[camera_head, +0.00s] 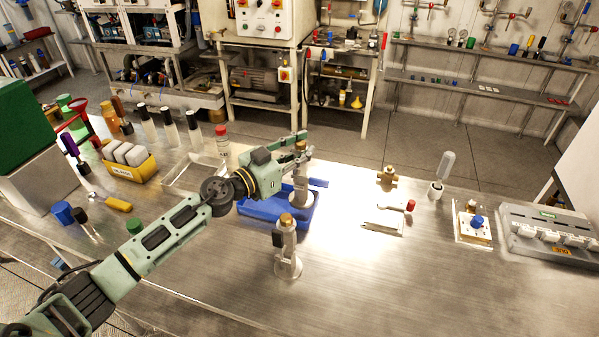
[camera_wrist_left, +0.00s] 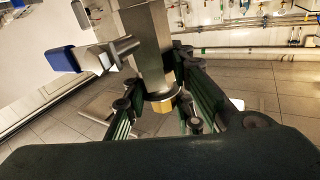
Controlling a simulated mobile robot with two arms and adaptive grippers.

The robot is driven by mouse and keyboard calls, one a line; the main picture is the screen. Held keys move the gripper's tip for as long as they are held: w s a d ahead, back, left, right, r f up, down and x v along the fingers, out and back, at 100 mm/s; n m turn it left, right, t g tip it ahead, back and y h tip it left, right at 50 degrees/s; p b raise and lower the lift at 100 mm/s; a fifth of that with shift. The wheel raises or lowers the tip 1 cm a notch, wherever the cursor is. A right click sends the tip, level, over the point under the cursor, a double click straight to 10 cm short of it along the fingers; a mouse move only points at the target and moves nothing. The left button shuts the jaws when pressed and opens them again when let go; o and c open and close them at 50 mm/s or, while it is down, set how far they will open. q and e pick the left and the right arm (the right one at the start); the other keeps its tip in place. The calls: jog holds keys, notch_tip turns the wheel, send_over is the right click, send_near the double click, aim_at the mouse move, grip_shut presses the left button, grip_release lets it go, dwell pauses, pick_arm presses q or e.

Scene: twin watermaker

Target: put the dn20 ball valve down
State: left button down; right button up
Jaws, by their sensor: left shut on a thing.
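My left gripper (camera_head: 302,148) reaches in from the left and is shut on the DN20 ball valve (camera_head: 299,188), a grey metal body with a blue lever handle (camera_head: 319,182). The valve is upright above or inside the blue tray (camera_head: 262,213); I cannot tell if it touches the tray. In the left wrist view the fingers (camera_wrist_left: 162,112) close around the valve's end near a brass hex part (camera_wrist_left: 163,105). The grey body (camera_wrist_left: 148,45) and blue handle (camera_wrist_left: 62,58) show there too. My right gripper is not in view.
A similar metal fitting with a brass top (camera_head: 287,248) stands in front of the tray. A brass fitting (camera_head: 387,177) and a red-ended part (camera_head: 390,215) are to the right. A yellow bin (camera_head: 130,170) and bottles are left. The front right bench is clear.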

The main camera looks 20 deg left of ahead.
pick_arm(q)
jog(key=shift+w+a+f, duration=0.1)
jog(key=shift+a+f, duration=0.1)
jog(key=shift+a, duration=0.1)
notch_tip(320, 180, down, 4)
jog(key=shift+r+b, duration=0.25)
jog(key=shift+b, duration=0.9)
jog(key=c, duration=2)
grip_release()
jog(key=shift+f, duration=0.35)
jog(key=o, duration=0.5)
jog(key=shift+r, duration=0.1)
